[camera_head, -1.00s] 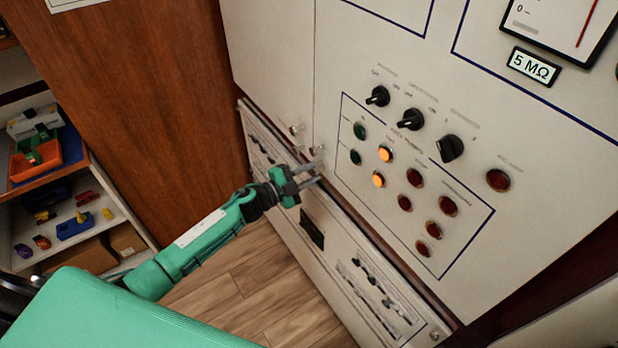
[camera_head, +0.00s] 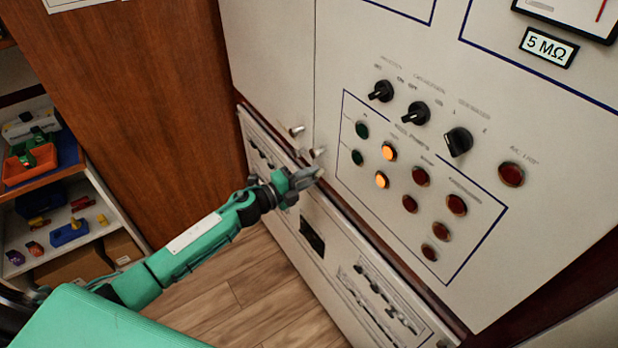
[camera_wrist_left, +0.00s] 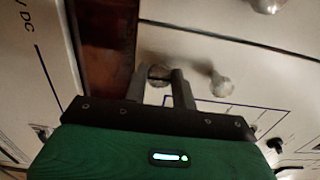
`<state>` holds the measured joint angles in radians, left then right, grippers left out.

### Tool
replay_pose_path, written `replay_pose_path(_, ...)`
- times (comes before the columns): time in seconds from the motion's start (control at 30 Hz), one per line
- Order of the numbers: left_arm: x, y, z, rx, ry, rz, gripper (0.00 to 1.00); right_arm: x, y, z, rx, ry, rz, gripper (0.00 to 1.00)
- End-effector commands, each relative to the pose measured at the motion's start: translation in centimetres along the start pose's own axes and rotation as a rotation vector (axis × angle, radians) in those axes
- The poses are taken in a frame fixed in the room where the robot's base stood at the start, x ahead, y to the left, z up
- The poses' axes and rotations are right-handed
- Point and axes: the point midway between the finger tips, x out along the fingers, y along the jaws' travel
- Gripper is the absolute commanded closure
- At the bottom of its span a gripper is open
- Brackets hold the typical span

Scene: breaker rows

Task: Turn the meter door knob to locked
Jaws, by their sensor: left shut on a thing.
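My left gripper (camera_head: 312,178) is shut on a small round metal knob at the bottom corner of the white upper panel (camera_head: 340,215), beside the brown rail. In the left wrist view this knob (camera_wrist_left: 158,74) shows between the two fingertips. In the head view the fingers mostly hide it, so I cannot tell which way it is turned. Two similar metal knobs are free: one (camera_head: 318,152) just above the gripper and one (camera_head: 297,130) further up and left. My right gripper is in neither view.
Black rotary switches (camera_head: 417,112) and round lamps (camera_head: 388,152), two lit orange, are on the panel right of the gripper. A lower white panel (camera_head: 320,265) lies below the rail. Shelves with bins (camera_head: 30,160) stand at left. The wooden floor (camera_head: 250,300) is clear.

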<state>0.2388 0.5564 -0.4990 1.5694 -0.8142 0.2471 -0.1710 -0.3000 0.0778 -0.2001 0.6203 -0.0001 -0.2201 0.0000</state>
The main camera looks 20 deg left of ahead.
Motion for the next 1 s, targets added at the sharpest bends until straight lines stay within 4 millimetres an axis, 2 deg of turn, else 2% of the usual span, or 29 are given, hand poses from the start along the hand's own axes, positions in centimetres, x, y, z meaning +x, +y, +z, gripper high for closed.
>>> replay_pose_path(0.4,0.0,0.1,0.0,0.007,0.001,0.002,0.96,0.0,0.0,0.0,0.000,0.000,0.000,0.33)
replay_pose_path(0.43,0.0,0.1,0.0,0.007,0.001,0.002,0.68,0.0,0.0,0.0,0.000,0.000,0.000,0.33)
replay_pose_path(0.5,0.0,0.1,0.0,0.007,0.001,0.001,0.54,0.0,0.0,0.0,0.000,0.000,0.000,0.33)
replay_pose_path(0.53,0.0,0.1,0.0,0.007,0.001,0.001,0.52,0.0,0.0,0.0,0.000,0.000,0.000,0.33)
replay_pose_path(0.83,-0.2,0.1,0.0,0.006,0.000,0.001,0.52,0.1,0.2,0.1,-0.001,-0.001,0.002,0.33)
replay_pose_path(1.0,-1.9,0.4,0.0,0.006,0.000,0.003,0.52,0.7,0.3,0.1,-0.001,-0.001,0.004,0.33)
